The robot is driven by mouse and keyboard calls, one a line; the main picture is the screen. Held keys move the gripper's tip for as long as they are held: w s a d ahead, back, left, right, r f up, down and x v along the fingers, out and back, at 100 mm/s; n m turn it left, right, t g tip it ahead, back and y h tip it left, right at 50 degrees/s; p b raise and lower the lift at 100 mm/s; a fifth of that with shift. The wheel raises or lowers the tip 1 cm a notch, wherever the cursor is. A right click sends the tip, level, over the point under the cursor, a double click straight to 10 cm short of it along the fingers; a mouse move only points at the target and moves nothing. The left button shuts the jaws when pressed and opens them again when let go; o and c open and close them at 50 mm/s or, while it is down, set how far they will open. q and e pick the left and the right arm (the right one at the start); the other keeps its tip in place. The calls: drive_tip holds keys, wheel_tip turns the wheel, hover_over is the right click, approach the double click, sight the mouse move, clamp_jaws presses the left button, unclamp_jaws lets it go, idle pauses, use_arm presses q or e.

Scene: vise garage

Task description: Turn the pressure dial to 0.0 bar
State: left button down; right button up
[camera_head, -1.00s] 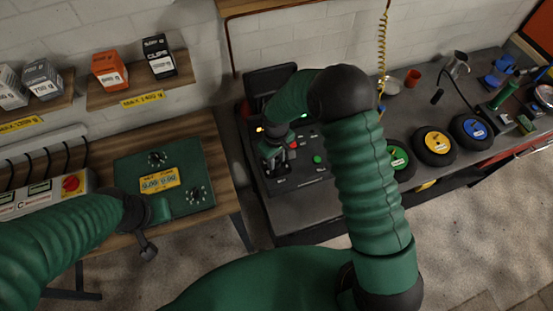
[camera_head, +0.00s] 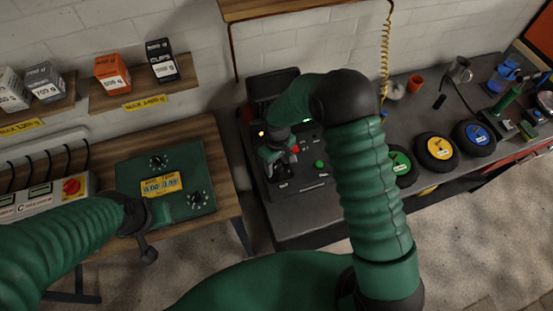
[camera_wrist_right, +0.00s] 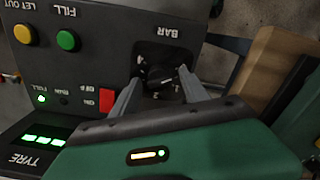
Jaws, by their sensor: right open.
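The black pressure dial (camera_wrist_right: 160,80) sits in a dark recess under the label BAR in the right wrist view. My right gripper (camera_wrist_right: 160,74) is open, with one grey finger on each side of the dial. I cannot tell whether either finger touches it. In the head view my right gripper (camera_head: 278,172) is over the left part of the dark tyre machine's panel (camera_head: 320,169), and it hides the dial. My left arm comes in from the left over the wooden bench; whether its dark end part (camera_head: 148,253) is the gripper jaws is unclear.
A green TYRE display (camera_wrist_right: 44,139) is lit. A green box (camera_head: 200,172) with knobs stands on the wooden bench (camera_head: 212,132). Several tyres line the dark bench at right.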

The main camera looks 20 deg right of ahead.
sight(277, 165)
wheel_tip(277, 165, up, 17)
drive_tip(key=b, duration=0.1)
drive_tip(key=shift+w+f, duration=0.15)
drive_tip(key=shift+f, duration=0.05)
